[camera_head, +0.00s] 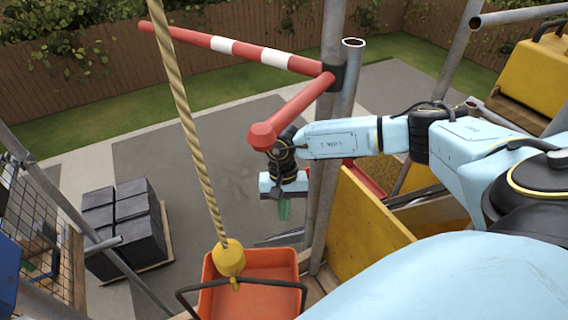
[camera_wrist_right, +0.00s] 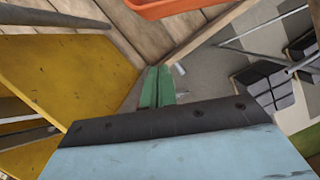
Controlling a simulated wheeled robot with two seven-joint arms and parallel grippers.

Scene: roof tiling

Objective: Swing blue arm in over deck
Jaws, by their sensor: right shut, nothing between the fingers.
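The swing arm (camera_head: 245,50) in the head view is red with white bands, not blue. It is joined by a dark collar (camera_head: 330,77) to a grey upright pole, and a shorter red bar runs from there to a thick red end knob (camera_head: 262,136). My right gripper (camera_head: 284,210), on my light blue arm, points down just below that knob. Its green fingers (camera_wrist_right: 157,88) are together and empty in the right wrist view. My wrist is close to the knob; I cannot tell whether they touch. My left gripper is not in view.
A rope (camera_head: 190,125) hangs down to a yellow weight (camera_head: 228,259) above an orange tub (camera_head: 265,263). Yellow boards (camera_head: 365,230) and scaffold poles (camera_head: 345,130) stand close to my right arm. Dark blocks (camera_head: 125,222) sit on a pallet on the ground at left.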

